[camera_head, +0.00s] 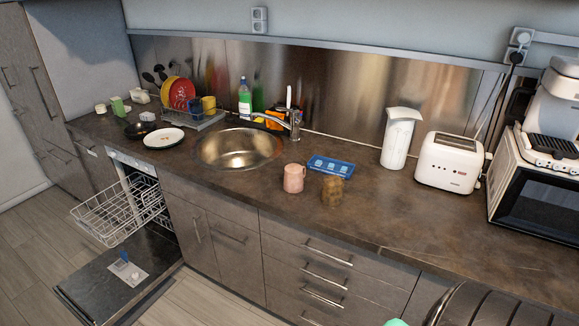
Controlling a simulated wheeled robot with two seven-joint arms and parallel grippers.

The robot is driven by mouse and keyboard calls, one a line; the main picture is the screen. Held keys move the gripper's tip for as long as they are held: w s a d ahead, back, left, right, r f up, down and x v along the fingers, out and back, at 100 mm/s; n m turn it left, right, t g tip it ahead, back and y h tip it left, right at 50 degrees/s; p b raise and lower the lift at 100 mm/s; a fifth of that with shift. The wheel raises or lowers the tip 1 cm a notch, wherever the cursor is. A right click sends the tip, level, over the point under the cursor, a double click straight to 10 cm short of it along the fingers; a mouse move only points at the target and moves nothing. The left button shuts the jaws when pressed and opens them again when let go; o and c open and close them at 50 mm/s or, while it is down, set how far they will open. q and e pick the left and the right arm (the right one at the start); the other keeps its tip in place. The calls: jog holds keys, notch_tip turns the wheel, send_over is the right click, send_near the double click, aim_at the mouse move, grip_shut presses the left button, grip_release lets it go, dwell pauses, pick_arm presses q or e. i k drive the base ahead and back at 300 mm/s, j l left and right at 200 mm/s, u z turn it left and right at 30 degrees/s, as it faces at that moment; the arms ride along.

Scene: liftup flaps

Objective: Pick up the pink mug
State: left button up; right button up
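The pink mug (294,178) stands upright on the dark countertop (400,230), right of the sink and near the counter's front edge. Its handle is on its right side. A brown, patterned cup-like object (332,190) stands close to its right. A blue tray (331,167) with light pieces in it lies just behind them. Neither of my grippers shows in the head view, and nothing is holding the mug.
A round sink (238,148) with a faucet (295,124) lies left of the mug. A white pitcher (397,138), toaster (450,161) and microwave (540,195) stand right. The dishwasher door (120,275) is open below, its rack (105,215) out. Counter right of the brown object is clear.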

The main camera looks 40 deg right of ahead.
aim_at(294, 174)
jog(key=i+j+z, duration=0.1)
jog(key=i+z, duration=0.2)
jog(key=z, duration=0.15)
jog(key=i+j+z, duration=0.2)
jog(key=z, duration=0.25)
jog(key=i+j+z, duration=0.3)
jog(key=z, duration=0.15)
jog(key=i+j+z, duration=0.2)
jog(key=j+z, duration=0.25)
